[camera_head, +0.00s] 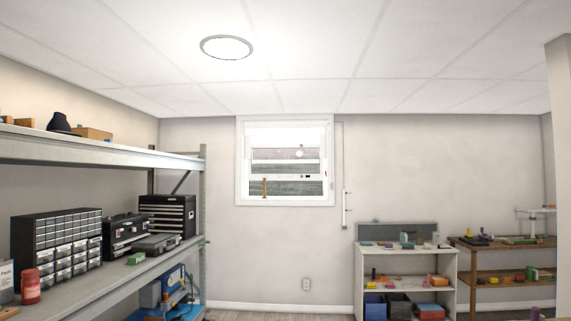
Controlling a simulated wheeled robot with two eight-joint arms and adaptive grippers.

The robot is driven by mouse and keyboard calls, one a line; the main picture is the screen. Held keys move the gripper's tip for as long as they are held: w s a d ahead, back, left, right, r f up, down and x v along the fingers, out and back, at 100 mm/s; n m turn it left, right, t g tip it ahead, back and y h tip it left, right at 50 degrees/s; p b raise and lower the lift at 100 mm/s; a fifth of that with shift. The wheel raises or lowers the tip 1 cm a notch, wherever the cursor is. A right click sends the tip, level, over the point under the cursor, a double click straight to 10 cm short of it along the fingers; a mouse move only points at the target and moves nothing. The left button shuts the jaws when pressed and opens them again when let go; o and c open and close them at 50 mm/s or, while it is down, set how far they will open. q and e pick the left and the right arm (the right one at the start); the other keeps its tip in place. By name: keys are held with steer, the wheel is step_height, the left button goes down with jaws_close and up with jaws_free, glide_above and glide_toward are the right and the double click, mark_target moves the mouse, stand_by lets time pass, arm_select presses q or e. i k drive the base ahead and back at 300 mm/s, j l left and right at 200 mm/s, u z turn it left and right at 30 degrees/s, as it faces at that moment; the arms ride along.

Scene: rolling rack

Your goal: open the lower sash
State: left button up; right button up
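A small white-framed window (240,160) is set high in the far wall, near the middle of the head view. Its lower sash (300,176) spans the lower part of the opening, with a white rail across it and small dark marks on the rail near its right end. Whether the sash is raised or down is too small to tell. A thin orange upright item (264,187) stands at the lower left of the window. Neither of my grippers shows in this view.
A metal shelf rack (100,154) with drawer cabinets and toolboxes runs along the left. A white shelf unit (359,280) and a wooden shelf (500,284) stand at the right. The wall below the window is clear, apart from an outlet (306,284).

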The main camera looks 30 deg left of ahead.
mark_target(277, 177)
steer(key=i+j+u, duration=0.3)
steer(key=i+j, duration=0.2)
steer(key=i+j+u, duration=0.3)
steer(key=i, duration=0.45)
steer(key=i+j+u, duration=0.3)
steer(key=i, duration=0.35)
steer(key=i+u, duration=0.3)
steer(key=i, duration=1.85)
steer(key=i+z, duration=0.1)
steer(key=i, duration=1.45)
steer(key=i+j, duration=0.2)
steer(key=i, duration=1.3)
